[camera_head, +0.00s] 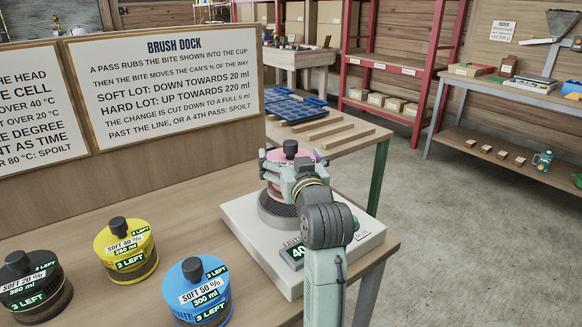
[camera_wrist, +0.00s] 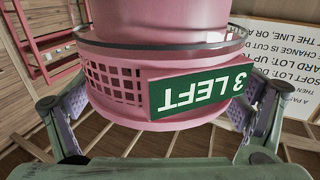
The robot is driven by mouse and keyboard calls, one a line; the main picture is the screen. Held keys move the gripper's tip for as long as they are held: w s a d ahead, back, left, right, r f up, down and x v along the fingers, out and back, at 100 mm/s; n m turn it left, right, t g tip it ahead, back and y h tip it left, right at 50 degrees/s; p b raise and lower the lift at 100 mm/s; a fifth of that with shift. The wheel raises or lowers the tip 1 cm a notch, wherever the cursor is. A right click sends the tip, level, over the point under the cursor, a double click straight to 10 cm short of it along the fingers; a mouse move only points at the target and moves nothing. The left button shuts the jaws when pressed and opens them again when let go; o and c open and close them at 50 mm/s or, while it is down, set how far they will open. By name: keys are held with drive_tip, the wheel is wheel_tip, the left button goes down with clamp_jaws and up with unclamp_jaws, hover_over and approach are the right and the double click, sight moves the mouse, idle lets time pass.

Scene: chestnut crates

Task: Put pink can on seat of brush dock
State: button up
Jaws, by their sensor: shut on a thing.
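The pink can (camera_head: 287,154) with a dark knob is between the fingers of my gripper (camera_head: 291,168), which is shut on it. In the wrist view the pink can (camera_wrist: 190,27) fills the middle, with a perforated band and a green "3 LEFT" label, upside down. The fingers (camera_wrist: 165,108) lie on both sides of it. The brush dock (camera_head: 240,216) is a white base on the bench with a dark round seat (camera_head: 272,210) and a display partly reading "40". The can is over the seat; my gripper and arm hide part of both, so I cannot tell whether they touch.
Yellow (camera_head: 126,250), blue (camera_head: 198,293) and black (camera_head: 32,288) cans stand on the bench to the left. A "BRUSH DOCK" sign (camera_head: 165,85) stands behind. A table with blue trays (camera_head: 290,106) and wooden slats lies beyond the dock. Open floor is at right.

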drive_tip(key=shift+w+f+p, duration=0.2)
drive_tip(key=shift+f+p, duration=0.1)
drive_tip(key=shift+f, duration=1.4)
drive_tip(key=shift+f, duration=0.15)
drive_tip(key=shift+f, duration=0.15)
drive_tip(key=o, duration=1.4)
drive_tip(key=shift+c, duration=0.2)
